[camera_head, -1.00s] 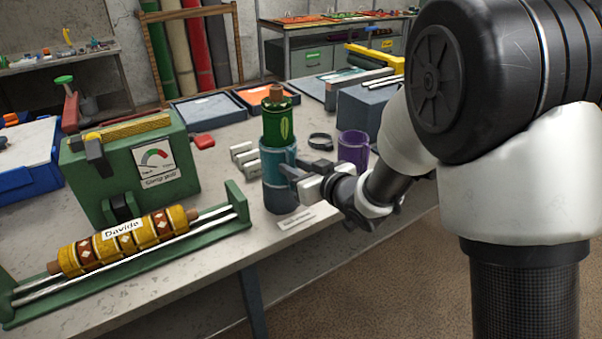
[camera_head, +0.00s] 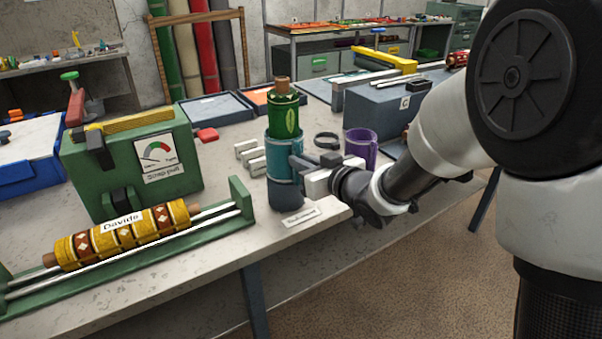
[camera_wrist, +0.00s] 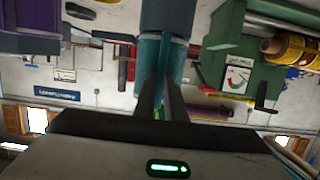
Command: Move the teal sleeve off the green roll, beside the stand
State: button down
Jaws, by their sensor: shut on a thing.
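The green roll (camera_head: 284,115) stands upright with a brown end on top. The teal sleeve (camera_head: 284,150) is around its lower part, just above the dark blue-grey stand (camera_head: 286,194). My gripper (camera_head: 301,167) reaches in from the right and is shut on the teal sleeve's side. In the wrist view, my fingers (camera_wrist: 166,92) meet the teal sleeve (camera_wrist: 150,55), with the dark stand (camera_wrist: 167,14) above it in the picture. The sleeve's far side and the roll's lower end are hidden.
A purple cup-like sleeve (camera_head: 361,147) and a dark ring (camera_head: 326,141) lie to the right. Light prongs (camera_head: 250,157) are close on the left. A green gauge box (camera_head: 135,165) and a yellow patterned roll (camera_head: 120,235) on a rack are further left. A label (camera_head: 301,216) lies in front.

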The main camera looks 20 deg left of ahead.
notch_tip(320, 180, up, 29)
jog(key=p, duration=2.4)
dwell(1.0)
jog(key=shift+s+r, duration=0.1)
